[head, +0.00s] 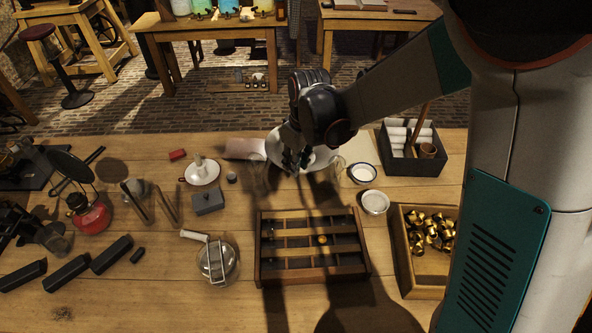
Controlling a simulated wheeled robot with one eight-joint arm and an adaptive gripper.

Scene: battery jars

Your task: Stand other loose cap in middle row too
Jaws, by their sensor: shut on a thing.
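The wooden tray (264,268) with dark rows split by wooden bars lies at the front middle of the bench. One brass cap (322,240) stands in its middle row, right of the row's centre. My gripper (297,164) points down over the white plate (278,150), behind the tray. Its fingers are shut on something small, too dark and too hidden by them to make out. I see no other loose cap lying clear on the bench.
A wooden box (404,268) of brass caps stands right of the tray. Two small white bowls (375,202) (363,173) sit behind the tray's right corner. A dark divided box (412,164) stands at back right. A glass jar (217,262) is close left of the tray.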

